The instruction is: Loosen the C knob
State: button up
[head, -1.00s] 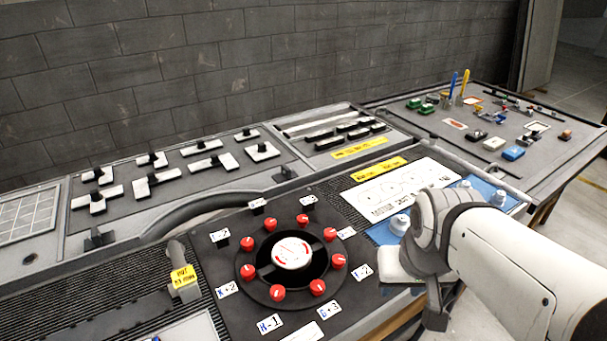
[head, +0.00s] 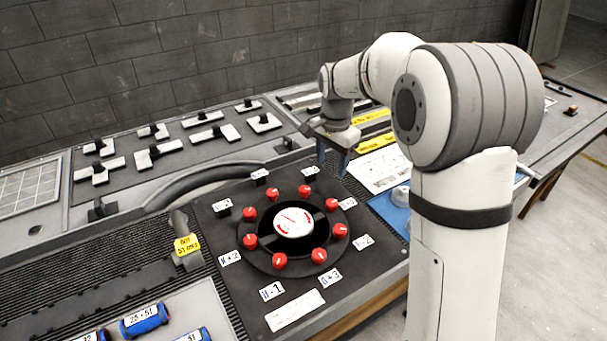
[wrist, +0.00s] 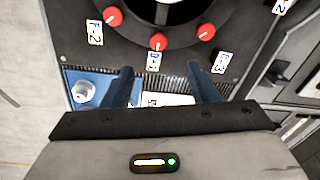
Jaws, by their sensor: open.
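A dark round dial plate (head: 262,262) carries a ring of several red knobs with white pointer lines, around a white central cap (head: 293,222). Small white labels stand outside the ring. I cannot read a C on any label, so I cannot tell for certain which is the C knob. Far-side knobs (head: 305,190) (head: 271,196) have labels too small to read. My gripper (head: 333,164) is open and empty, fingers down, above the far right edge of the panel. In the wrist view, my gripper (wrist: 160,72) has its fingers apart, with red knobs (wrist: 158,41) beyond them.
A blue tray (wrist: 100,78) with a grey bolt lies beside the panel. A yellow-tagged lever (head: 187,246) stands left of the dial. A curved grey rail (head: 200,194) runs behind it. Blue cylinders (head: 146,320) lie front left. Black-and-white switches (head: 158,152) fill the back panel.

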aim_at(304, 189)
jog(key=w+a+f+m, duration=0.1)
jog(key=w+a+f, duration=0.2)
jog(key=w+a+f+m, duration=0.2)
jog(key=w+a+f, duration=0.1)
jog(key=w+f, duration=0.1)
jog(key=shift+a+f+g, duration=0.25)
jog(key=shift+a+g, duration=0.15)
notch_tip(304, 189, down, 8)
jog(key=shift+r+p, duration=0.1)
jog(key=shift+p, duration=0.2)
